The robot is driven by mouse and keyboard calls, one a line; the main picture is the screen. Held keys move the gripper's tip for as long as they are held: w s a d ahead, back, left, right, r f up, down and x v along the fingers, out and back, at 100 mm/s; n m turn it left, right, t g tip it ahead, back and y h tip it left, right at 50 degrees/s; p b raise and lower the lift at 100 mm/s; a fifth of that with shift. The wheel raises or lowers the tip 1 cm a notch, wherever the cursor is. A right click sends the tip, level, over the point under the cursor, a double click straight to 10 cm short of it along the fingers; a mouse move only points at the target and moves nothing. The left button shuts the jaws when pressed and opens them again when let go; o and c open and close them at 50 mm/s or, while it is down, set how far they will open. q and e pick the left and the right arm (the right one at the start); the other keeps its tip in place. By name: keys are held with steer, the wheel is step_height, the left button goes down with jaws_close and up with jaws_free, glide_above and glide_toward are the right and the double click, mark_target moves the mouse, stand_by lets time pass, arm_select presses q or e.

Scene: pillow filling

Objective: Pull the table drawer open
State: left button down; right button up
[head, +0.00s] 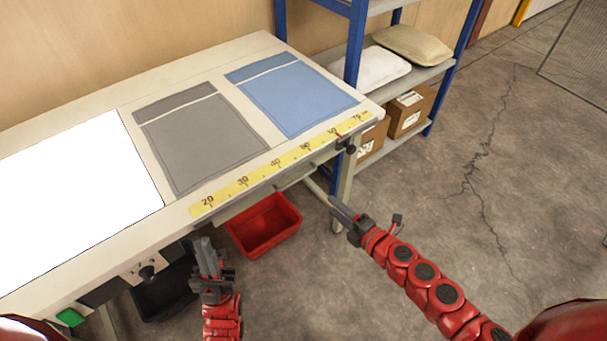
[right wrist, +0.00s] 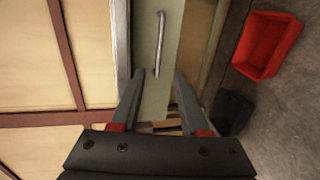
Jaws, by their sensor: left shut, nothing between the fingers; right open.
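The table (head: 85,120) fills the left of the head view. In the right wrist view the pale drawer front (right wrist: 150,98) carries a metal bar handle (right wrist: 160,45). The handle is beyond my right gripper's fingertips, with a gap between them. My right gripper (right wrist: 155,75) is open and empty; in the head view it also shows (head: 334,202), off the table's right front side. My left gripper (head: 206,243) is shut and empty, in front of the table's front edge. In the head view the drawer is mostly hidden under the tabletop.
A red bin (head: 265,232) and a black bin (head: 160,295) stand on the floor below the table. Grey (head: 205,140) and blue (head: 292,98) cloth pieces lie on the tabletop. A blue-framed shelf (head: 435,72) stands behind.

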mark_target(299, 178)
steer(key=x, duration=1.6)
steer(key=shift+w+a, duration=0.25)
steer(key=shift+a, duration=0.15)
jaws_close()
steer(key=shift+d, duration=0.1)
stand_by(0.5)
